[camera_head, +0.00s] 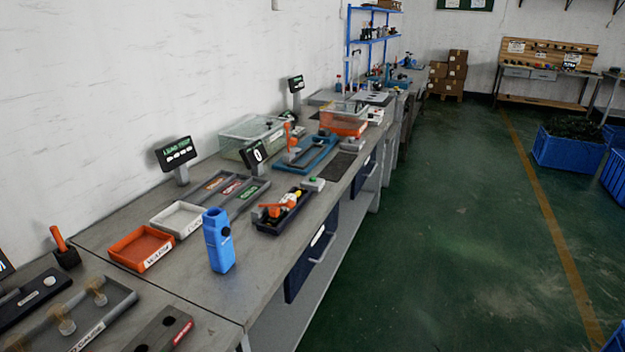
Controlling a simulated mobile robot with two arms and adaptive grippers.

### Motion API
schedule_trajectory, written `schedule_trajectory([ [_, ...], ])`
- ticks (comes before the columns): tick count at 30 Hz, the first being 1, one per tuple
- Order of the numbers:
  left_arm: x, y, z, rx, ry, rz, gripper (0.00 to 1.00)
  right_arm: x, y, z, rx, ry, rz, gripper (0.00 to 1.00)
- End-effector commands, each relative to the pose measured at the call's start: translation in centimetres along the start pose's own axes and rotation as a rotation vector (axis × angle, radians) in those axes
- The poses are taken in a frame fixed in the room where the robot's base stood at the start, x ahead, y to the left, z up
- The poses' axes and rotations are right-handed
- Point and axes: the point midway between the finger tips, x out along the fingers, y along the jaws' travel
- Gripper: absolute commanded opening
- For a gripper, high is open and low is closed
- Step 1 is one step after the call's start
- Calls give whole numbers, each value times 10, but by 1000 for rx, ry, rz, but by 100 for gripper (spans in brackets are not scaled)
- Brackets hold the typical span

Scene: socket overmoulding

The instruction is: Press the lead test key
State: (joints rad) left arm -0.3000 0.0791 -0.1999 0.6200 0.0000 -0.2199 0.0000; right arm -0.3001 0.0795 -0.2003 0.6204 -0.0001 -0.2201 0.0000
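A small dark display (176,153) on a grey stand shows green text that seems to read "LEAD TEST", with a row of white marks below. A small pale box with a green button on top (313,183) sits near the bench's front edge; it may be the test key, but no label on it is readable. Beside it is a dark fixture (283,216) with an orange clamp and yellow parts. Neither of my grippers shows in this view.
A blue upright holder (219,242), an orange tray (141,248) and a white tray (179,220) stand on the near bench. Behind the button box are a blue fixture (312,153) and a clear bin (251,133). The green floor (440,230) right of the bench is open.

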Motion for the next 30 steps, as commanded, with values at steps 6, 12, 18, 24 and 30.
schedule_trajectory([
  [6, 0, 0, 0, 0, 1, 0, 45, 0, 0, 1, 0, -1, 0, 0],
  [12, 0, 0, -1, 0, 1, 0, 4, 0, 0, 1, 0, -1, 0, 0],
  [18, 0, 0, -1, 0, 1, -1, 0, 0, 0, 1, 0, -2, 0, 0],
  [24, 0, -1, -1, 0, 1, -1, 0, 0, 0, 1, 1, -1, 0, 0],
  [30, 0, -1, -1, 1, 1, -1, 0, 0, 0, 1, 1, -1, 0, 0],
])
